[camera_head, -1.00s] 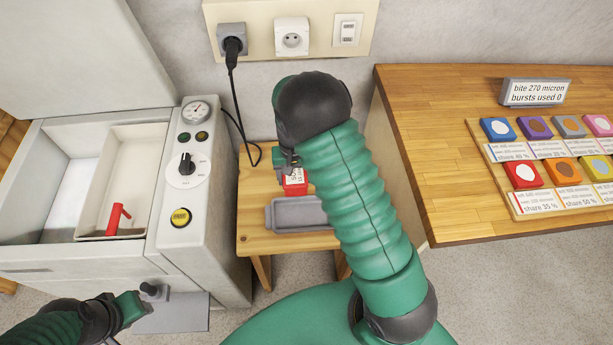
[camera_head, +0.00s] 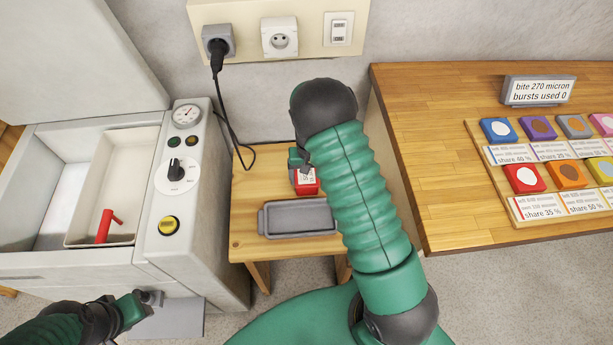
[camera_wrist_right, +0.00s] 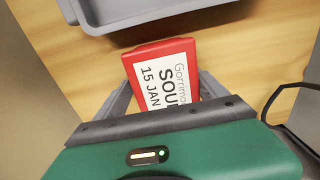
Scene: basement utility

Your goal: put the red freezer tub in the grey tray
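The red freezer tub (camera_head: 307,187), with a white printed label, is at the back of the small wooden stool, just behind the grey tray (camera_head: 262,220). My right gripper (camera_head: 301,168) comes down on it from above. In the right wrist view the tub (camera_wrist_right: 160,50) sits between the two grey fingers (camera_wrist_right: 165,95), which touch its sides. The tray (camera_wrist_right: 140,18) lies beyond it there and looks empty. I cannot tell how far the tub is above the wood. My left gripper (camera_head: 145,302) is at the lower left by a grey fitting; its fingers are unclear.
An open white chest (camera_head: 60,270) with a bin (camera_head: 125,185) holding a red item stands left of the stool (camera_head: 245,180). A wooden counter (camera_head: 430,150) with colored blocks stands right. A black cable (camera_head: 232,125) hangs behind the stool.

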